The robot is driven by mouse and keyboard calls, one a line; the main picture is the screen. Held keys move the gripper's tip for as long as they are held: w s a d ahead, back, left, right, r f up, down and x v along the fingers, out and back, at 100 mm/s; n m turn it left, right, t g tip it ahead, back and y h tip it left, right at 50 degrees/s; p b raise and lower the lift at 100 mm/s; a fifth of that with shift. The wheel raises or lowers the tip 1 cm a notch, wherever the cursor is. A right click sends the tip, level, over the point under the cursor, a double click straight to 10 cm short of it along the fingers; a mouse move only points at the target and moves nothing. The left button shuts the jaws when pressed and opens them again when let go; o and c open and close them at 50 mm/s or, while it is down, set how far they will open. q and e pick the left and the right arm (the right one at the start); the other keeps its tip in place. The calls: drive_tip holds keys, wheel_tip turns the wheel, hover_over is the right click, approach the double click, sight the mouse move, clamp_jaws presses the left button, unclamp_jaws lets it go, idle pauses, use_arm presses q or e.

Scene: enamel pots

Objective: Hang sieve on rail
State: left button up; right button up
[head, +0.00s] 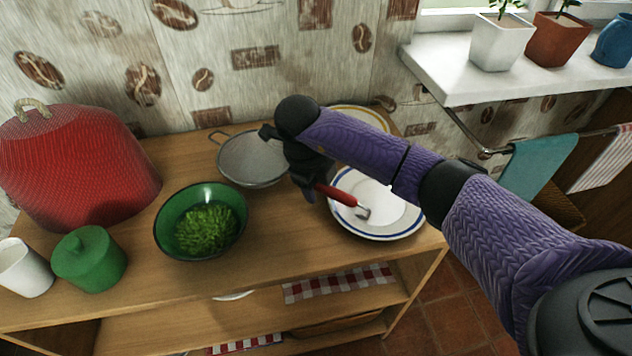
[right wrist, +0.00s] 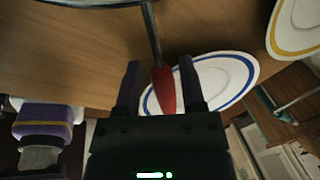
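The sieve (head: 252,160) is a grey mesh bowl with a wire loop at its far left side. It rests on the wooden counter, with its red handle (head: 336,195) pointing right over a blue-rimmed plate and ending in a metal hook. My right gripper (head: 310,192) is over the handle and hides the rod. In the right wrist view the red handle (right wrist: 164,90) lies between the fingers of my right gripper (right wrist: 159,75), with gaps on both sides. The metal rail (head: 493,150) is below the windowsill at the right. My left gripper is not in view.
The blue-rimmed plate (head: 385,222) and a yellow-rimmed plate (head: 376,115) are near the sieve. A green bowl (head: 172,240) stands in front of it. A teal towel (head: 537,165) and a striped towel (head: 606,160) hang on the rail. The windowsill (head: 440,62) holds pots.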

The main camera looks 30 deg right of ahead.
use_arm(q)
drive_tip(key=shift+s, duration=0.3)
use_arm(e)
drive_tip(key=shift+o, duration=0.2)
drive_tip(key=shift+r, duration=0.25)
use_arm(q)
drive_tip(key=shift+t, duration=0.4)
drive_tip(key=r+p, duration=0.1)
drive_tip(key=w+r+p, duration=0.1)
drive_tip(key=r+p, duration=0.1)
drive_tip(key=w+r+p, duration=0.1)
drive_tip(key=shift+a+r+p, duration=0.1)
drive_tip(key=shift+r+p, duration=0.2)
drive_tip(key=shift+p, duration=0.1)
use_arm(e)
drive_tip(key=v, duration=1.1)
drive_tip(key=shift+r, duration=0.4)
